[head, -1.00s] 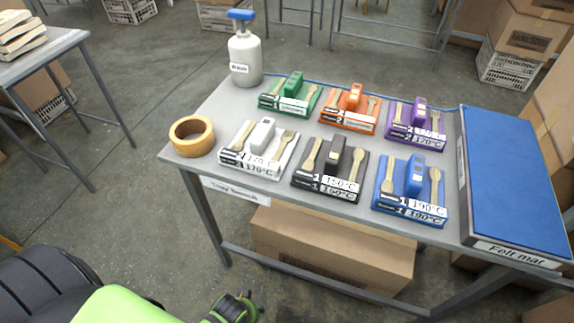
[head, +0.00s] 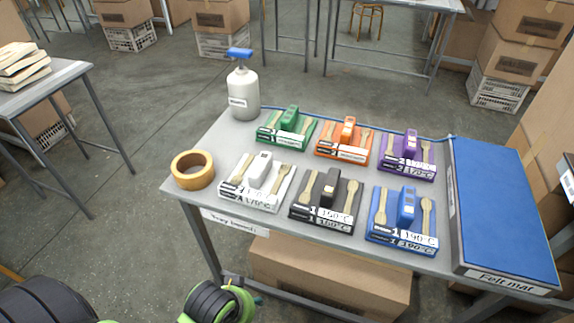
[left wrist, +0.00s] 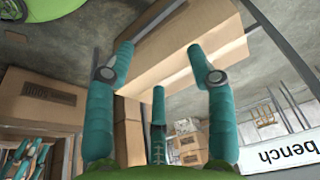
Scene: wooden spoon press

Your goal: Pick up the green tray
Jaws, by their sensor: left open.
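The green tray (head: 297,132) lies flat at the back left of the grey table in the head view. It carries a green upright block (head: 290,117), a wooden spoon on each side and white labels along its front. My left gripper (head: 245,292) is low at the bottom of the head view, in front of the table and well apart from the tray; its wrist hides most of it. In the left wrist view the left gripper (left wrist: 160,48) has its teal fingers spread with nothing between them. The green tray does not show there.
White (head: 235,191), black (head: 311,216) and blue (head: 383,234) trays stand in the front row. Orange (head: 334,149) and purple (head: 390,167) trays share the back row.

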